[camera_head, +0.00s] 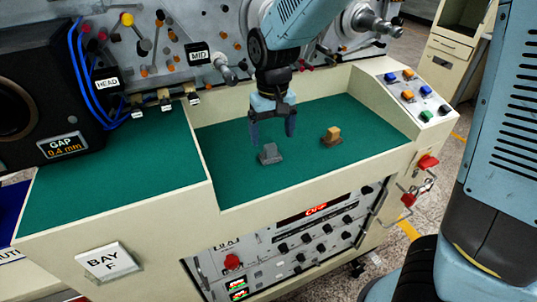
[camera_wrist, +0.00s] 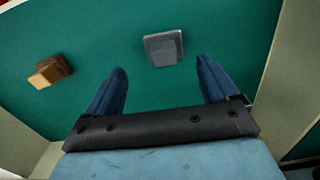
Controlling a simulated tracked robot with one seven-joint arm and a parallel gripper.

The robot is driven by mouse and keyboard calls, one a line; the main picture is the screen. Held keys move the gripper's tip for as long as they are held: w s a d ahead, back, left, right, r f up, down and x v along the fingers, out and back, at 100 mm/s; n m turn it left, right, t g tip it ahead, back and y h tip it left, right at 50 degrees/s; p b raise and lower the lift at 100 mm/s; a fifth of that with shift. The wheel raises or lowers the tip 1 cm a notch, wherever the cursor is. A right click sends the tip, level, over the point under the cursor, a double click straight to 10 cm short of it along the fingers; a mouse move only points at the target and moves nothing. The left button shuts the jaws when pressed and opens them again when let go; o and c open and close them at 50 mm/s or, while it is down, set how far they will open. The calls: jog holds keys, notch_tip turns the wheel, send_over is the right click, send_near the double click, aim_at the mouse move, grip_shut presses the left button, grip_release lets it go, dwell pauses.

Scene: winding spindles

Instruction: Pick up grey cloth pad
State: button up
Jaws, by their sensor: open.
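The grey cloth pad (camera_head: 270,154) lies on the green work surface (camera_head: 300,175), a small grey block shape with a raised top on a wider base. It also shows in the wrist view (camera_wrist: 163,47), beyond my fingertips and roughly between their lines. My gripper (camera_head: 271,132) is open and empty, above the green surface and close to the pad in the head view. In the wrist view my gripper's two blue fingers (camera_wrist: 161,70) are spread wide apart. Nothing hides the pad in either view.
A yellow-brown block (camera_head: 332,136) lies on the green surface to the right of the pad. A cream wall (camera_head: 208,180) edges the recess on the left. Spindle parts and a MID label (camera_head: 198,54) stand behind. A button panel (camera_head: 415,95) is at the right.

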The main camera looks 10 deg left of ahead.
aim_at(270, 146)
jog(key=shift+s+a+f, duration=0.1)
jog(key=shift+s+f, duration=0.1)
jog(key=shift+f, duration=1.25)
jog(key=shift+s+a+f, duration=0.1)
jog(key=shift+s+f, duration=0.1)
jog(key=shift+f, duration=1.2)
jog(key=shift+c, duration=0.4)
jog(key=c, duration=1.1)
jog(key=shift+r, duration=0.5)
jog(key=shift+c, duration=0.2)
notch_tip(270, 146, up, 3)
jog(key=shift+s+f, duration=0.1)
jog(key=shift+f, duration=0.1)
jog(key=s+d+r, duration=0.8)
jog(key=s+r, duration=0.1)
jog(key=s, duration=0.2)
jog(key=shift+r, duration=0.2)
jog(key=shift+s, duration=0.15)
